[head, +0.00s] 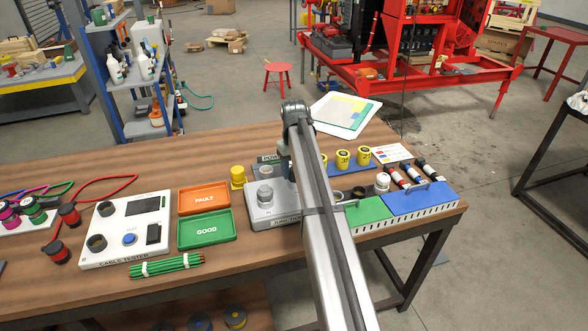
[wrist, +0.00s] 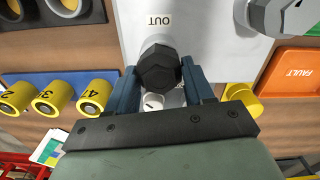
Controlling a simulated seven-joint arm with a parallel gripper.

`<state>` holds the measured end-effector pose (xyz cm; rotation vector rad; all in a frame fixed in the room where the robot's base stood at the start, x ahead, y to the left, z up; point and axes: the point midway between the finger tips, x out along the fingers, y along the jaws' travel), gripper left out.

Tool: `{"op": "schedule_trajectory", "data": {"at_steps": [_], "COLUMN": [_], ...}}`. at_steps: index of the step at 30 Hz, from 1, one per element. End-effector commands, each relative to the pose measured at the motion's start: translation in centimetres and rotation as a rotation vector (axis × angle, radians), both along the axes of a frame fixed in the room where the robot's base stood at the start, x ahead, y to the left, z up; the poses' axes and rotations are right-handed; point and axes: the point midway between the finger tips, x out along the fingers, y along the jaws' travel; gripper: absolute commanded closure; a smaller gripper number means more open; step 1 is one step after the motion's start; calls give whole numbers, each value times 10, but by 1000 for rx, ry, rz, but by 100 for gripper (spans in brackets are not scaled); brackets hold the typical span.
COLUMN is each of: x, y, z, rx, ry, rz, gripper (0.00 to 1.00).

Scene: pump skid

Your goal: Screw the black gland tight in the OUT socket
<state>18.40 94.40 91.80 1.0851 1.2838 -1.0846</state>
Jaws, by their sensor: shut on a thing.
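The black gland (wrist: 158,68) is a hexagonal cap, seen nearly end-on in the wrist view. It stands just beside the OUT label (wrist: 158,20) on the pale grey junction box (wrist: 215,55). My gripper (wrist: 159,76) is shut on it, with one blue-grey finger on each side. The OUT socket is hidden beneath the gland, so I cannot tell how deep the thread sits. In the head view my arm covers the OUT side of the junction box (head: 262,218), and the gland does not show there.
Yellow numbered pieces (head: 342,159) stand behind right. The orange FAULT tray (head: 204,200), green GOOD tray (head: 205,230) and cable tester (head: 125,229) lie left.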

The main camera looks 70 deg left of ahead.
Motion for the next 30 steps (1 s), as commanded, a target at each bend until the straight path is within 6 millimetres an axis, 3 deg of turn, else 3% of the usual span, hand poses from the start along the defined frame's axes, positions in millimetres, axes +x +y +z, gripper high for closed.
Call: {"op": "schedule_trajectory", "data": {"at_steps": [9,17,30], "x": [0,0,-1], "y": [0,0,1], "z": [0,0,0], "rx": [0,0,1], "ry": [0,1,2], "rz": [-290,-397,-750], "gripper": [77,77,78]}}
